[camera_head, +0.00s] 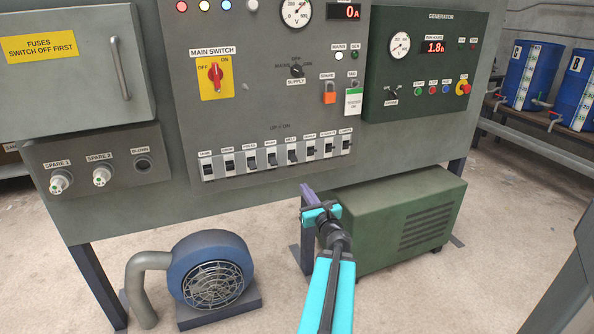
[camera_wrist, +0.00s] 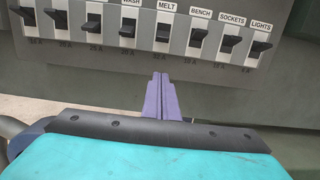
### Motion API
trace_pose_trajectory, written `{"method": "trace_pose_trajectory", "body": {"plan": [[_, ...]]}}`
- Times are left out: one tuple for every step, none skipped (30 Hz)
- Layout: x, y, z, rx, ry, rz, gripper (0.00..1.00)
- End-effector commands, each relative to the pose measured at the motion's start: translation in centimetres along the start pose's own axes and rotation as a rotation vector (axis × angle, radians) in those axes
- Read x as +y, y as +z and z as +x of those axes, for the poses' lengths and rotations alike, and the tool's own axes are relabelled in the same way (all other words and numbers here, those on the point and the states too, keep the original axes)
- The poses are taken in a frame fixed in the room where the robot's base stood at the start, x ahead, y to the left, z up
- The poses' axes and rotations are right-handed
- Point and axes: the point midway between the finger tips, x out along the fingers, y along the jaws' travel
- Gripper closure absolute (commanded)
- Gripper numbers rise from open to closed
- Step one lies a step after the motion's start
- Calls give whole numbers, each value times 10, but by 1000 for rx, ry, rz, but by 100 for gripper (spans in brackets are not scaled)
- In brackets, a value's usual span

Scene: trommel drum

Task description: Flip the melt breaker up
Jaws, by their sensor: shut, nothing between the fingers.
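The melt breaker (camera_head: 292,156) is in the row of black-levered breakers on the grey panel, under its MELT label. In the wrist view its black lever (camera_wrist: 163,33) is just above the middle. I cannot tell surely whether it is up or down. My gripper (camera_head: 306,188) is shut and empty, a little below the breaker row in the head view. In the wrist view its purple fingertips (camera_wrist: 160,76) are together and point up towards the panel, below the melt lever and apart from it.
The wash breaker (camera_wrist: 127,29) is left of melt and the bench breaker (camera_wrist: 198,35) close on its right. The red main switch (camera_head: 215,76) is higher on the panel. A green generator box (camera_head: 390,225) and a blue blower (camera_head: 210,270) stand on the floor below.

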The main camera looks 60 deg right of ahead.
Motion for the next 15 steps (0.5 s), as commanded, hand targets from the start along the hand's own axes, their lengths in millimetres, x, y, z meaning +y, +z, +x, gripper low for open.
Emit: {"method": "trace_pose_trajectory", "body": {"plan": [[0,0,0,0,1,-1,100],[0,0,0,1,1,-1,100],[0,0,0,1,1,-1,100],[0,0,0,1,1,-1,100],[0,0,0,1,1,-2,100],[0,0,1,1,1,-2,100],[1,0,2,1,2,-2,100],[0,0,2,1,2,-2,100],[0,-1,4,1,2,-2,100],[0,-1,5,1,2,-2,100],[0,-1,6,1,2,-2,100],[0,-1,9,1,2,-3,100],[0,-1,11,1,2,-3,100],[0,-1,13,1,2,-3,100],[0,-1,16,1,2,-3,100]]}}
